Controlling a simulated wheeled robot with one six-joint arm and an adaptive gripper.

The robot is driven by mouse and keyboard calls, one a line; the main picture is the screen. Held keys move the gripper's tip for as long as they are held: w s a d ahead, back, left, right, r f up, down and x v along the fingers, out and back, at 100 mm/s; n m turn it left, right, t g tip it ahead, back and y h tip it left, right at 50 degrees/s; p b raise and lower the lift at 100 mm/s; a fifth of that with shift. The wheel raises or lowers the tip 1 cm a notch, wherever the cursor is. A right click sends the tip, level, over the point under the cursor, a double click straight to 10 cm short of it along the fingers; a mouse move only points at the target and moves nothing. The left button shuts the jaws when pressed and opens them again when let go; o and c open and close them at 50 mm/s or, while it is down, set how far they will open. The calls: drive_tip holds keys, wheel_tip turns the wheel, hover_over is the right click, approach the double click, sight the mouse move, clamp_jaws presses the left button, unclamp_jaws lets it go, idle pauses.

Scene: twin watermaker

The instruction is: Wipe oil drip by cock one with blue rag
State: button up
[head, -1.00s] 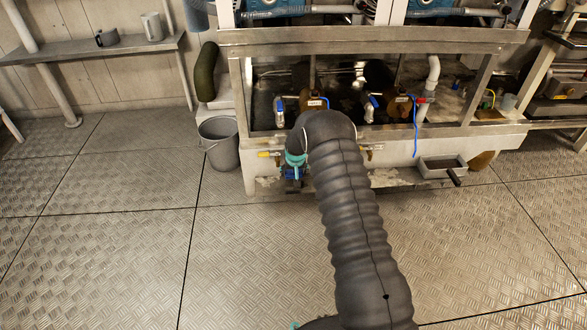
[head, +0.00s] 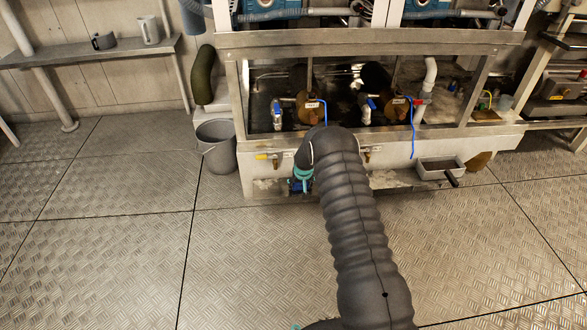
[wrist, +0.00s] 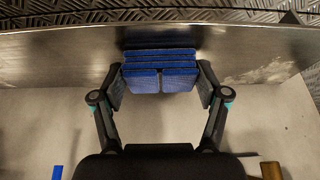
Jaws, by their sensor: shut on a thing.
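My gripper (wrist: 160,82) is shut on the blue rag (wrist: 160,70), a folded, layered pad, in the wrist view. The rag is at the metal ledge (wrist: 60,55) along the foot of the tank; whether it presses on it is unclear. A dark patch (wrist: 160,37) shows on the ledge just beyond the rag; oil or shadow, I cannot tell. In the head view my gripper (head: 302,181) is low at the tank front, partly hidden by my arm. A yellow-handled cock (head: 263,156) is up and left of it; another brass cock (head: 367,152) is right. Their numbers are unreadable.
A grey bucket (head: 217,148) stands left of the tank. A small tray (head: 440,168) with a dark handle sits at right. A blue cord (head: 412,140) hangs over the tank front. A pale smear (wrist: 255,72) marks the ledge. The plated floor (head: 120,250) is clear.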

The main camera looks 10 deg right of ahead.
sight(308, 183)
drive_tip(key=d+p, duration=0.1)
drive_tip(key=d, duration=0.2)
drive_tip(key=shift+s+d, duration=0.1)
drive_tip(key=shift+d+r+p, duration=0.1)
drive_tip(key=shift+r+p, duration=0.15)
drive_tip(key=shift+p, duration=0.2)
drive_tip(key=shift+a+f+b, duration=0.2)
drive_tip(key=shift+a+b, duration=0.15)
drive_tip(key=shift+a, duration=0.4)
drive_tip(key=shift+a+f+b, duration=0.15)
drive_tip(key=shift+a+b, duration=0.2)
drive_tip(key=shift+a, duration=0.4)
drive_tip(key=shift+a+b, duration=0.7)
drive_tip(key=shift+a, duration=1.15)
drive_tip(key=shift+a+r, duration=0.25)
drive_tip(key=shift+a, duration=0.05)
wheel_tip(308, 183, up, 8)
drive_tip(key=p, duration=0.2)
drive_tip(key=shift+d+f, duration=0.15)
drive_tip(key=shift+f, duration=0.05)
